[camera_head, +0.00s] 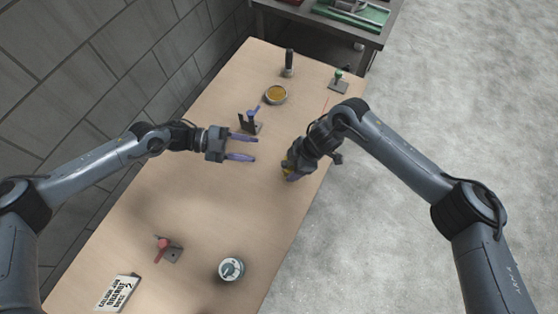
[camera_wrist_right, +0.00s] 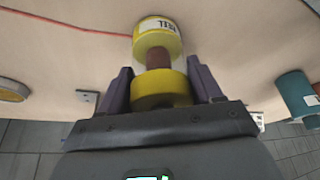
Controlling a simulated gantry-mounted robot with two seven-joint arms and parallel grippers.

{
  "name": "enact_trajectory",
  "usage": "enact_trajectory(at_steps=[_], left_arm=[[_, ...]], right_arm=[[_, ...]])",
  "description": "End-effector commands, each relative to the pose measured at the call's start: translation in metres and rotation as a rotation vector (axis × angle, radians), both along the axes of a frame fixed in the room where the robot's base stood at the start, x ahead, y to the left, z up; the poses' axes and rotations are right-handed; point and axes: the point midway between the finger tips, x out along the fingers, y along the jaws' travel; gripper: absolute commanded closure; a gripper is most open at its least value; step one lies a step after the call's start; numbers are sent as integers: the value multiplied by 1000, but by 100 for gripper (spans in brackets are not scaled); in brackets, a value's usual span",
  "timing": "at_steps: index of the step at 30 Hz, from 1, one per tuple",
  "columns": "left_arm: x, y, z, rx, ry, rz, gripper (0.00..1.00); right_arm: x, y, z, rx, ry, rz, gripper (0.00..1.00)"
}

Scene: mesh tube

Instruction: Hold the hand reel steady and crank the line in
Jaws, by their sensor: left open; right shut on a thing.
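The hand reel (camera_wrist_right: 157,42) has yellow ends and a brown middle, with a label on its far end, in the right wrist view. My right gripper (camera_wrist_right: 160,75) is shut on it, one purple finger on each side. A thin red line (camera_wrist_right: 70,24) runs from near the reel to the left over the table. I cannot make out the crank.
On the table (camera_head: 200,205) stand a blue-handled bracket (camera_head: 251,121), an orange dish (camera_head: 275,94), a dark cylinder (camera_head: 289,62) and a green-knobbed piece (camera_head: 338,83). Nearer are a red-handled piece (camera_head: 165,249), a grey can (camera_head: 231,269) and a sign (camera_head: 117,293). The table's middle is clear.

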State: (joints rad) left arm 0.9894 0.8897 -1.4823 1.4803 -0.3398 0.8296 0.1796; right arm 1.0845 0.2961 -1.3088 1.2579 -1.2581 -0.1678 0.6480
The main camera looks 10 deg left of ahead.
Motion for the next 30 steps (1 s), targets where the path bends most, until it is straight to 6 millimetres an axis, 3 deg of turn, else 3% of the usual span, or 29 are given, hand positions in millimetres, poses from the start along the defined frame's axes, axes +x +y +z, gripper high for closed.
enact_trajectory(at_steps=[3, 9, 17, 23, 30], left_arm=[[-12, 6, 9, 51, 204, 77, 54], [-27, 13, 19, 109, 449, 187, 54], [-35, 12, 22, 140, 582, 256, 54], [-33, -8, 15, 141, 593, 261, 54], [-29, -46, -1, 141, 593, 260, 54]], right_arm=[[0, 0, 0, 1, 0, 0, 70], [0, 0, 0, 0, -1, 0, 70], [0, 0, 0, 0, 0, 0, 70], [0, 0, 0, 0, 0, 0, 70], [0, 0, 0, 1, 0, 0, 70]])
